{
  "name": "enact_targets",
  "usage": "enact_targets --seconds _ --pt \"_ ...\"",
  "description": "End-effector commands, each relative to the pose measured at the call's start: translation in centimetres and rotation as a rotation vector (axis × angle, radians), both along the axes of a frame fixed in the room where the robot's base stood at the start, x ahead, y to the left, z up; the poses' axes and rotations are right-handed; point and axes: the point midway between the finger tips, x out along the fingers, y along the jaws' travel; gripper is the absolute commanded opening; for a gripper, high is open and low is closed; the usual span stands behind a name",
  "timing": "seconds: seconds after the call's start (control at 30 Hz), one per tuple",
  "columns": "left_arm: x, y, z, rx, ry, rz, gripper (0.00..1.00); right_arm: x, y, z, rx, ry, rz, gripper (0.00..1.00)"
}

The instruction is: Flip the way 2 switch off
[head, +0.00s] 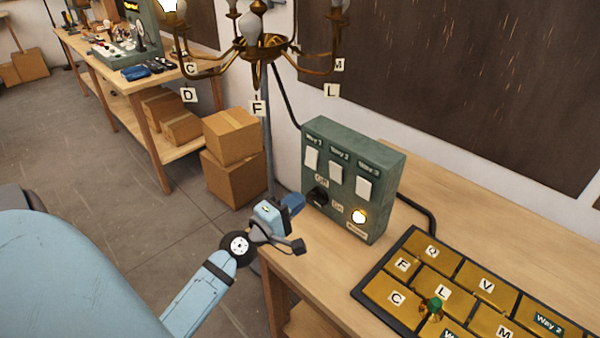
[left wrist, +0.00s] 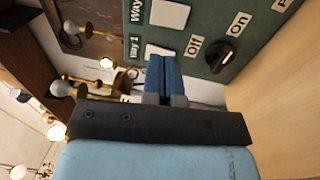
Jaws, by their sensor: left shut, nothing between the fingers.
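The green switch box (head: 378,160) stands on the wooden bench with three white rocker switches labelled Way 1, Way 2 and Way 3. The way 2 switch (head: 335,173) is the middle one; which way it is tipped is hard to tell. In the left wrist view, the way 2 switch (left wrist: 170,14) is at the top, above the way 1 switch (left wrist: 165,51). My left gripper (head: 293,203) is shut and empty, low and left of the box, below the switches. Its blue fingers (left wrist: 163,78) point at the box near the way 1 switch. My right gripper is not in view.
A black off/on knob (head: 317,197) and a glowing lamp (head: 359,216) sit low on the box. A brass chandelier (head: 262,45) hangs above, with one bulb (head: 172,6) lit. A tray of lettered brass plates (head: 430,285) lies to the right. Cardboard boxes (head: 233,178) stand behind.

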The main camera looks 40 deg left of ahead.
Motion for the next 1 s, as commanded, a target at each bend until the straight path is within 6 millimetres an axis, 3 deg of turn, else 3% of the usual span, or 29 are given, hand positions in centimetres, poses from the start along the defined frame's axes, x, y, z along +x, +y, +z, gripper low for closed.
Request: enact_targets --seconds 0.3,0.5,0.7,1.0 --pt "6.9 -0.5 1.3 -0.001 -0.002 0.0 0.0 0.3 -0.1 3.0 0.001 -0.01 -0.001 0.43" --pt "10.0 -0.8 1.5 0.0 -0.001 0.001 0.0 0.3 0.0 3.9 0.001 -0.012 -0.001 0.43" --pt "11.3 -0.9 1.5 0.001 0.0 0.001 0.0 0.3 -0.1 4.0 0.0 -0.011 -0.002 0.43" --pt "11.5 -0.9 1.4 0.001 0.001 0.001 0.0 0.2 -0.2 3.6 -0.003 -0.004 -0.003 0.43"
